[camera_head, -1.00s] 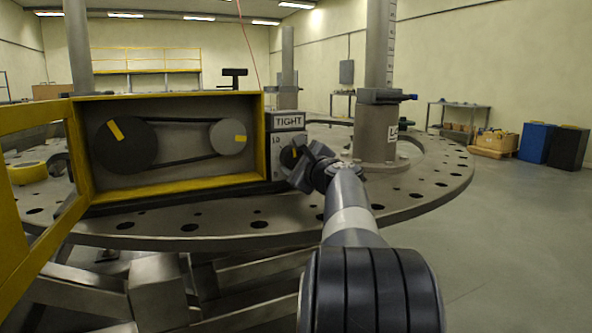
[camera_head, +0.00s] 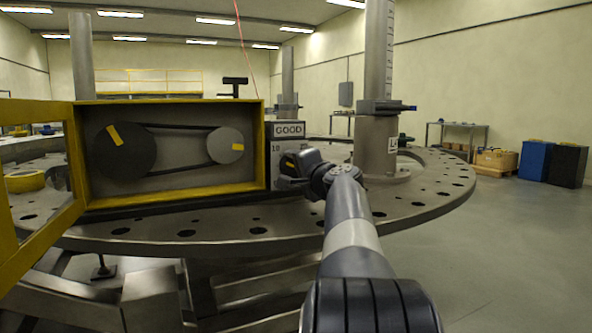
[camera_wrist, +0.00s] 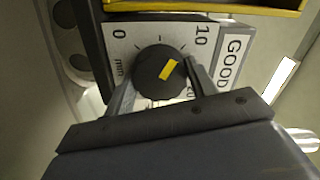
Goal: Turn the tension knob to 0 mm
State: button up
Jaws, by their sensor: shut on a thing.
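The tension knob is black with a yellow mark. In the wrist view the knob (camera_wrist: 152,72) sits between my two fingers, on a pale panel (camera_wrist: 146,30) marked 0, 10, 20 and mm. Its yellow mark slants to the upper right, roughly toward the 10. My gripper (camera_wrist: 158,88) is shut on the knob. In the head view my gripper (camera_head: 297,166) reaches the panel from the right and covers most of the knob. The display (camera_head: 289,129) above the knob reads GOOD; it also shows in the wrist view (camera_wrist: 231,62).
A yellow-framed box (camera_head: 175,190) left of the panel holds two pulleys, dark (camera_head: 124,158) and grey (camera_head: 226,152), joined by a belt. Its yellow door (camera_head: 40,225) stands open. A grey post (camera_head: 376,140) rises behind my wrist on the round plate (camera_head: 420,200).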

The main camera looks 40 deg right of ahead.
jog(key=shift+n, duration=4.3)
jog(key=o, duration=1)
jog(key=shift+c, duration=0.2)
jog(key=v, duration=1)
jog(key=shift+s, duration=0.4)
